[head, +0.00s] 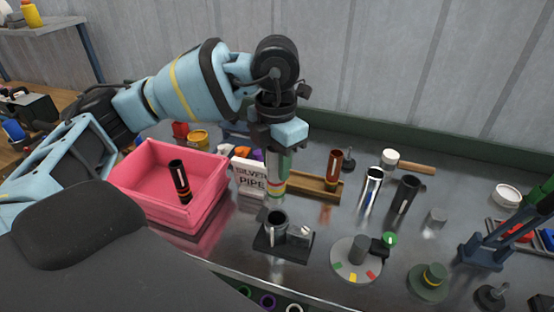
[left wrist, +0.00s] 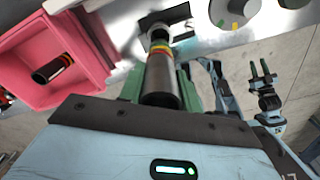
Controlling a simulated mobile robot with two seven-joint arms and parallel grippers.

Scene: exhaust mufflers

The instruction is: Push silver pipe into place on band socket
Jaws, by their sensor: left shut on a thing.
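My left gripper (head: 281,160) is shut on the silver pipe (head: 277,184), which hangs upright, with red and yellow bands near its lower end. The pipe (left wrist: 161,80) also shows in the left wrist view between the green fingers. A dark socket (head: 276,222) on a black base stands just below the pipe in the head view. In the left wrist view the socket (left wrist: 158,32) lies past the pipe's far end; I cannot tell whether they touch. My right gripper (left wrist: 259,70) shows in the left wrist view, its green fingers apart and empty, away from the bench.
A pink bin (head: 150,200) holding a dark banded tube (head: 180,182) is at left. A "SILVER PIPE" sign (head: 250,178) and a wooden tray (head: 318,187) stand behind the socket. Several tubes and a round dial plate (head: 350,270) are to the right.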

